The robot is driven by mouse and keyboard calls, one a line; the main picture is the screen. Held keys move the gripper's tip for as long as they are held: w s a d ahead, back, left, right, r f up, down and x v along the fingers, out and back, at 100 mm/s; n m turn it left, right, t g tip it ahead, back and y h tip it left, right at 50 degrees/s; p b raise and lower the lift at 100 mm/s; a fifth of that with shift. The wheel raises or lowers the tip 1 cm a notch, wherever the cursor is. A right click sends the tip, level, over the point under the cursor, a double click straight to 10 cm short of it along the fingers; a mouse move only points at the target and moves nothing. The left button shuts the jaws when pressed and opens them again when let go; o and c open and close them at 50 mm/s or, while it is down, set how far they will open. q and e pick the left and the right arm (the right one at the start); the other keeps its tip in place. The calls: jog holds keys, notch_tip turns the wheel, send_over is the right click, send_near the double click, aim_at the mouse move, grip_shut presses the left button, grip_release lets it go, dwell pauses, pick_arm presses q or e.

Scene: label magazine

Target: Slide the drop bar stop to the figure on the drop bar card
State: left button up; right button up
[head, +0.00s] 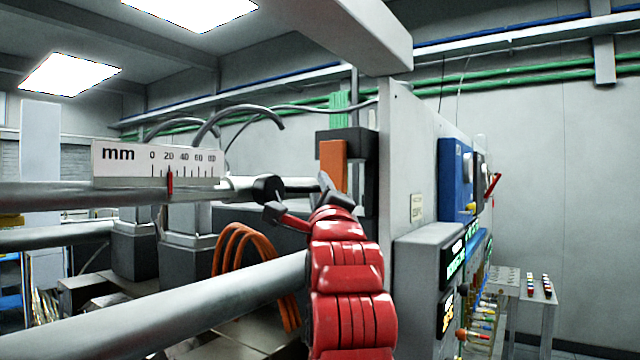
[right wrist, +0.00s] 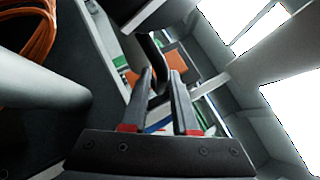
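A white mm scale (head: 130,160) stands along a grey metal bar (head: 50,195) at the left of the head view. A red pointer (head: 170,182) is near its 20 mark. A black round knob (head: 267,189) sits on the bar to the right of the scale; I cannot tell whether it is the stop. My right gripper (head: 298,196) is open close to the knob, one finger just below it; touch is unclear. In the right wrist view a dark piece (right wrist: 156,55) shows between the parted fingers (right wrist: 161,73). My left gripper is out of view. I cannot read a drop bar card.
An orange block (head: 333,165) on a black mount is just behind my right gripper. A grey panel with a small label (head: 416,207), a blue box (head: 453,180) and displays stands to the right. A thick lower bar (head: 200,305) and orange cables (head: 235,250) lie below.

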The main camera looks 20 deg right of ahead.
grip_shut()
dwell(1.4)
